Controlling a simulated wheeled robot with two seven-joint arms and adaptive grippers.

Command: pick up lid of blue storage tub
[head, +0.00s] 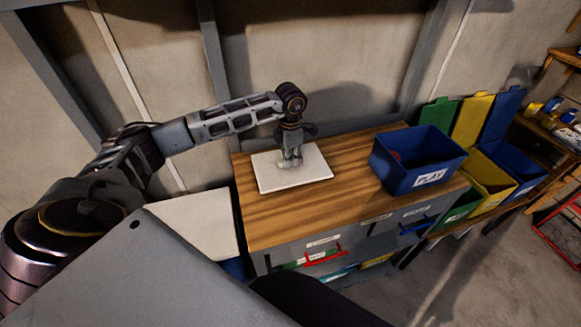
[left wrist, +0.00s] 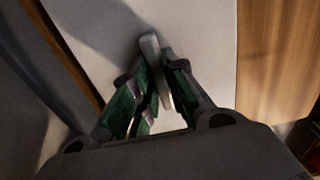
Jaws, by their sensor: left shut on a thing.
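A flat white lid (head: 310,178) lies on the wooden worktop, or very close above it; the gap is too small to tell. It also fills much of the left wrist view (left wrist: 205,35). My left gripper (head: 291,162) reaches down over its middle. In the left wrist view the fingers (left wrist: 158,85) are shut on the lid's pale upright handle (left wrist: 149,47). A blue tub (head: 399,176) marked PLAY stands open on the right of the worktop, apart from the lid. My right gripper is not in view.
The wooden worktop (head: 275,215) has bare room in front of the lid and between it and the blue tub. Drawers with coloured handles sit below. Green, yellow and blue lidded bins (head: 484,185) stand at right. A white surface (head: 197,222) lies lower at left. The wall is close behind.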

